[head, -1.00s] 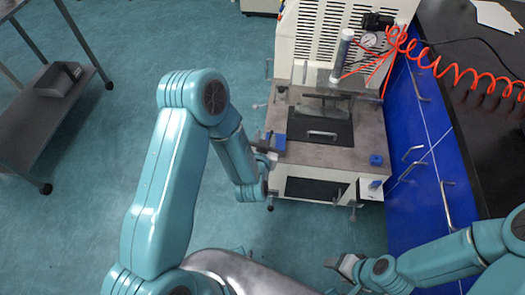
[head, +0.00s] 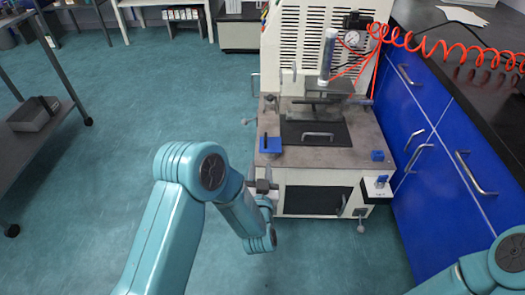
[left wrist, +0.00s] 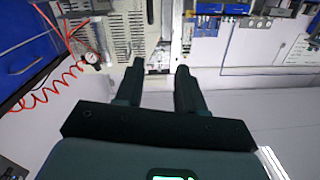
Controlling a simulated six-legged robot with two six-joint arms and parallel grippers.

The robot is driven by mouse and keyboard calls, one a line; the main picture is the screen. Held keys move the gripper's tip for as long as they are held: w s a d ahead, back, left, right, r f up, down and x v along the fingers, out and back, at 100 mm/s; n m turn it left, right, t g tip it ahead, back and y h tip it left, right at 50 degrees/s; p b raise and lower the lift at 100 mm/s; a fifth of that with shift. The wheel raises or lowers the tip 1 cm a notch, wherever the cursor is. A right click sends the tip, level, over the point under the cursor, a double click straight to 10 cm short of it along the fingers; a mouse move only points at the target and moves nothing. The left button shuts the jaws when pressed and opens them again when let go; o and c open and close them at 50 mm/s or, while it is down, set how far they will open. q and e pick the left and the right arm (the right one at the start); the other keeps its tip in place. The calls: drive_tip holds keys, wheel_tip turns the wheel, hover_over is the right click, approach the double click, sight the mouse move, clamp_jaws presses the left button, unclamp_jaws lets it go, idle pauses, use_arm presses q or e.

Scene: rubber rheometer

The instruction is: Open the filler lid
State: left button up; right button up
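The rheometer (head: 320,42) is a cream machine with a slatted panel and a grey worktop. A dark flat plate (head: 338,137) with a silver bar handle (head: 318,135) lies on the worktop; I cannot tell whether this is the filler lid, but it lies flat. My left gripper (head: 262,187) is at the worktop's front left corner, in front of and below a blue block, left of the handle and apart from it. In the left wrist view, its two dark fingers (left wrist: 160,72) are apart with nothing between them. My right gripper is out of view; only its arm shows.
Blue cabinets (head: 440,140) with bar handles and a coiled red hose (head: 430,48) stand to the right. The floor (head: 110,150) at left is clear.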

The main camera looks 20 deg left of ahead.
sight(265, 141)
use_arm(q)
drive_tip(key=f+b+x, duration=0.1)
drive_tip(key=b+x, duration=0.1)
drive_tip(key=x, duration=0.3)
drive_tip(key=d+f+b+x, duration=0.1)
drive_tip(key=b+x, duration=0.1)
drive_tip(key=x, duration=0.3)
drive_tip(key=b+x, duration=0.2)
drive_tip(key=x, duration=0.3)
drive_tip(key=shift+w+d+f, duration=0.3)
drive_tip(key=shift+f, duration=0.1)
drive_tip(key=shift+w+a+r, duration=0.1)
drive_tip(key=shift+w+a, duration=0.05)
drive_tip(key=shift+w, duration=0.35)
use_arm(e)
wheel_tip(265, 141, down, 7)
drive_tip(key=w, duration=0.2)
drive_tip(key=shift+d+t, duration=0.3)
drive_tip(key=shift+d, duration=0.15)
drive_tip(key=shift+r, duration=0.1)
use_arm(q)
clamp_jaws()
